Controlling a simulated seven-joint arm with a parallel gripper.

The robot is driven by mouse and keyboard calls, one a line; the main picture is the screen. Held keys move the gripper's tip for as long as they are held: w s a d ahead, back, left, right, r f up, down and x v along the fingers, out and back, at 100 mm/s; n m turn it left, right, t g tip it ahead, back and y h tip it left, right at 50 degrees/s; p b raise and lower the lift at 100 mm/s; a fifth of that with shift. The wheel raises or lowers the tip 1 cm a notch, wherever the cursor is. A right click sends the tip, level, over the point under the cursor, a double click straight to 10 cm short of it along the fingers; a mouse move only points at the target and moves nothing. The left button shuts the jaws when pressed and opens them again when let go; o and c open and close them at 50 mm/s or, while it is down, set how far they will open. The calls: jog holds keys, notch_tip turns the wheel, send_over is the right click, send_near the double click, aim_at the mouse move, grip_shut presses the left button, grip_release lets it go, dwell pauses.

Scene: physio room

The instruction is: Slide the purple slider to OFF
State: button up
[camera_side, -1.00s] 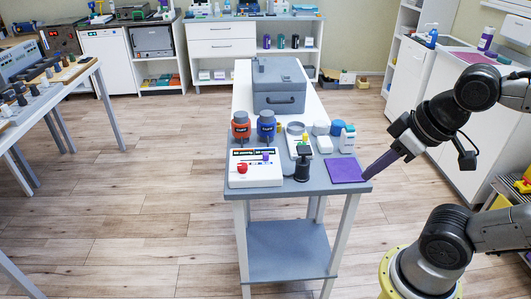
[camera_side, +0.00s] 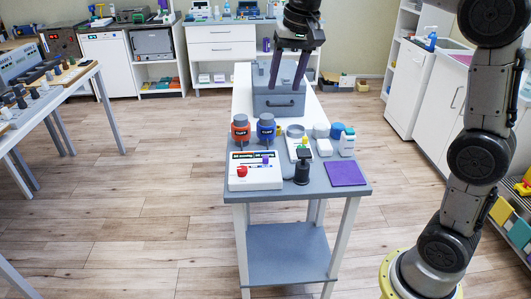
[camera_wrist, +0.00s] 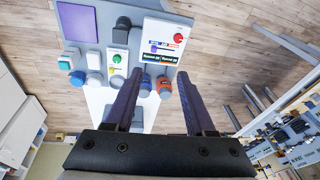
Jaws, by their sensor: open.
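The purple slider (camera_side: 265,161) is a small knob on the top of a white control box (camera_side: 256,184), at the near left of the grey-topped bench. In the wrist view the slider (camera_wrist: 154,47) sits at the left end of a dark slot; its labels are too small to read surely. My gripper (camera_side: 285,87) is open and empty, with long purple fingers pointing down. It is raised over the bench near the grey case, farther back than the box. In the wrist view my fingers (camera_wrist: 159,76) are spread below the box, apart from it.
A red knob (camera_side: 242,171) stands on the box left of the slider. A red-orange jar (camera_side: 240,129) and a blue jar (camera_side: 266,129) stand behind the box. A black lever device (camera_side: 302,168) is at its right, then a purple mat (camera_side: 346,173). A grey case (camera_side: 279,101) is farther back.

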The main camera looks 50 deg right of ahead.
jog(key=w+d+f+m+g, duration=0.1)
jog(key=w+d+f+g, duration=0.15)
jog(key=w+f, duration=0.5)
send_over(265, 156)
notch_tip(265, 156, down, 7)
notch_tip(265, 156, down, 13)
jog(key=shift+s+f, duration=0.1)
jog(key=shift+f, duration=0.05)
grip_shut()
dwell(1.1)
